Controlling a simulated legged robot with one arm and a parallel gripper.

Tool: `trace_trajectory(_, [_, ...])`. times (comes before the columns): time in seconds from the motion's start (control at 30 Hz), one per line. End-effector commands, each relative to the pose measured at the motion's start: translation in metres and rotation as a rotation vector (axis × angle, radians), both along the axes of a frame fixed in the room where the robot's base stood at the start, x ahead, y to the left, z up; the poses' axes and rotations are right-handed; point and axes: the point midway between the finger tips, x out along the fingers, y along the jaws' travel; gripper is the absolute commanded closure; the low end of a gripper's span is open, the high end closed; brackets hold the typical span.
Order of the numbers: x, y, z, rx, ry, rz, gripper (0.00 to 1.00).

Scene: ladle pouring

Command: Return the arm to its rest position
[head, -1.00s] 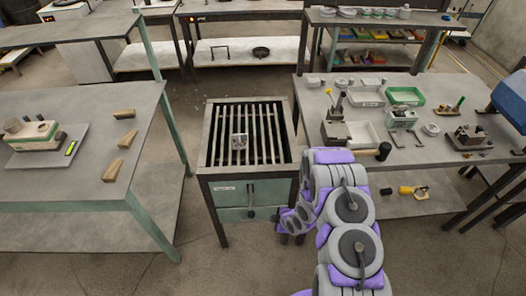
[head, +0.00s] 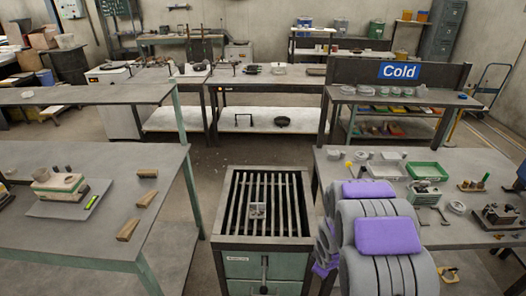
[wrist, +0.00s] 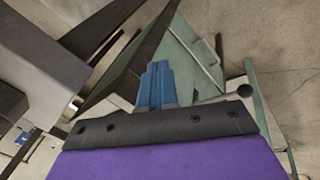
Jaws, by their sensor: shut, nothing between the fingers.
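My grey and purple arm fills the lower right of the head view, folded close to the camera and in front of the right table. Its gripper end is not clear there; part of the arm shows beside the right side of the grated stand (head: 232,240). In the wrist view my gripper (wrist: 157,72) has blue fingers pressed together, with nothing between them. A dark bar and a purple part of the gripper fill the bottom of that view. Beyond the fingers are tilted green panels (wrist: 205,62) and the concrete floor. A small metal block (head: 257,210) sits on the grate.
The left table (head: 75,225) holds a grey scale with a mould on it and several wooden wedges. The right table (head: 335,165) carries trays, including a green one (head: 428,171), and tools. Open floor (head: 240,150) lies behind the stand.

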Motion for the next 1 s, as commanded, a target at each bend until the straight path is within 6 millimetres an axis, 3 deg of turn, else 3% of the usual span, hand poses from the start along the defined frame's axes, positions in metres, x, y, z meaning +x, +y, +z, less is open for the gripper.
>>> trace_trajectory(0.1, [-0.013, -0.006, 0.040, -0.012, 0.023, -0.096, 1.00])
trace_trajectory(0.47, [-0.082, -0.010, 0.143, -0.010, 0.111, -0.393, 1.00])
trace_trajectory(0.7, [-0.147, 0.001, 0.198, 0.017, 0.184, -0.580, 1.00])
trace_trajectory(1.0, [-0.238, 0.026, 0.254, 0.072, 0.280, -0.781, 1.00])
